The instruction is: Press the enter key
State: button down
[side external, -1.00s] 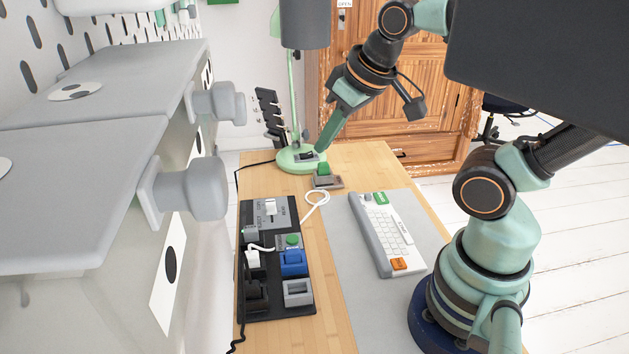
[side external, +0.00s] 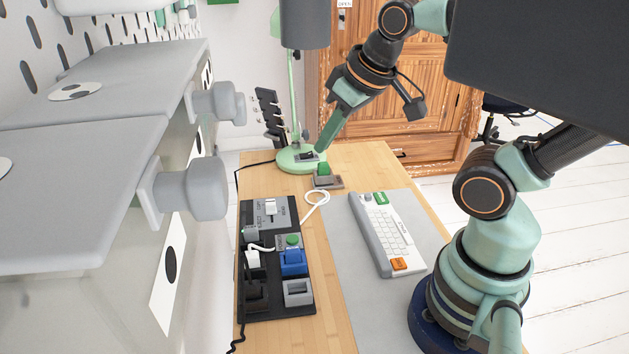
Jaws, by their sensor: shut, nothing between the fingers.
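A white keyboard (side external: 397,232) with a grey strip along its left side lies on a grey mat (side external: 343,258). It has a green key (side external: 380,198) at its far end and an orange key (side external: 398,264) at its near end. The key markings are too small to read, so I cannot tell which is enter. My gripper (side external: 320,149) is shut and empty. It points down by the lamp base, beyond the keyboard's far end and to its left. Its tips look close to the base, but I cannot tell whether they touch it.
A green desk lamp (side external: 291,100) stands at the back. A small box with a green button (side external: 324,170) sits in front of it. A black panel (side external: 277,312) with switches and a blue rocker (side external: 293,262) lies left of the mat. Grey drawers (side external: 90,190) border the left.

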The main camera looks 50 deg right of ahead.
dwell(0.9)
jog(key=m+g+y, duration=0.5)
jog(key=m+g, duration=0.6)
jog(key=m, duration=0.6)
send_over(385, 201)
jog(key=w+d, duration=0.2)
notch_tip(385, 201, down, 13)
jog(key=shift+a, duration=0.15)
jog(key=shift+f, duration=0.1)
jog(key=shift+f, duration=4.25)
jog(key=shift+f, duration=0.1)
jog(key=shift+f, duration=0.3)
